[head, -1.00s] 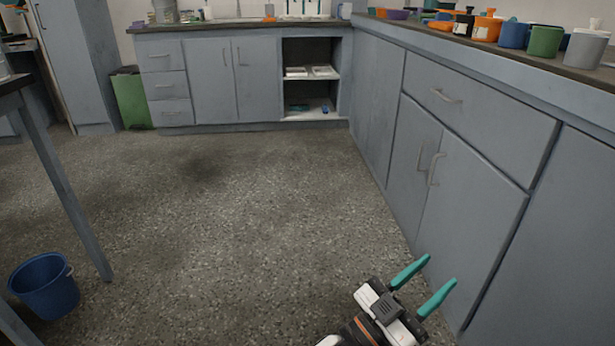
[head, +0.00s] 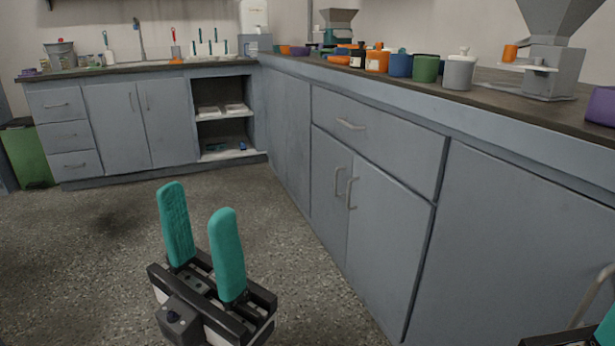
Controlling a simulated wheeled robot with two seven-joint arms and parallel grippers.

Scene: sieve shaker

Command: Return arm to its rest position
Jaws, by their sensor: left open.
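My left gripper (head: 202,240) is in the lower left-middle of the head view, with two teal fingers pointing up and a clear gap between them. It is open and empty, held over the floor, apart from the cabinets. Part of my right gripper (head: 606,328) shows at the bottom right corner as a teal finger and a dark edge. The rest of it is cut off by the frame, so its opening cannot be seen.
Grey cabinets (head: 390,235) run along the right and back. The counter (head: 492,108) carries several coloured pots, a blue one (head: 400,64), a green one (head: 426,69), and a grey hopper machine (head: 551,67). A green bin (head: 28,157) stands far left. The floor (head: 95,265) is clear.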

